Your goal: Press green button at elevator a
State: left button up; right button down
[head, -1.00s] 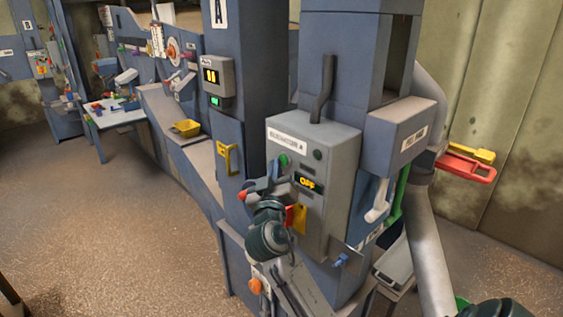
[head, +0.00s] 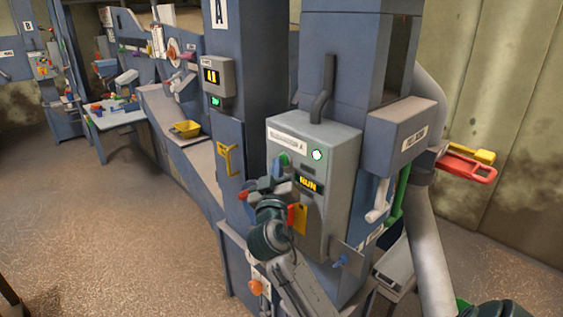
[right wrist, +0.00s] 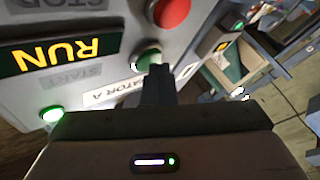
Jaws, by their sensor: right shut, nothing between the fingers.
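The elevator A control box (head: 340,150) is grey, with a label, a display (head: 308,183) reading RUN and a lit green lamp (head: 317,154). The green button (head: 284,159) is at the box's left side, partly hidden by my right gripper (head: 275,170). In the right wrist view the shut, empty fingers (right wrist: 158,78) reach up to the green button (right wrist: 149,59) and seem to touch it. The RUN display (right wrist: 55,56) and lit lamp (right wrist: 52,114) show there too. My left gripper is not in view.
A red stop button (right wrist: 171,12) sits close to the green one. A grey pipe (head: 430,240) and red handle (head: 466,168) are at the right. Open floor (head: 110,230) lies at the left.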

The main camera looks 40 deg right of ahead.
jog(key=shift+a, duration=0.75)
jog(key=shift+s+a+f+b, duration=0.1)
jog(key=shift+f+b, duration=0.05)
jog(key=shift+b, duration=0.15)
jog(key=a+b, duration=0.1)
jog(key=a, duration=0.3)
jog(key=shift+s+a, duration=0.15)
jog(key=shift+a, duration=0.25)
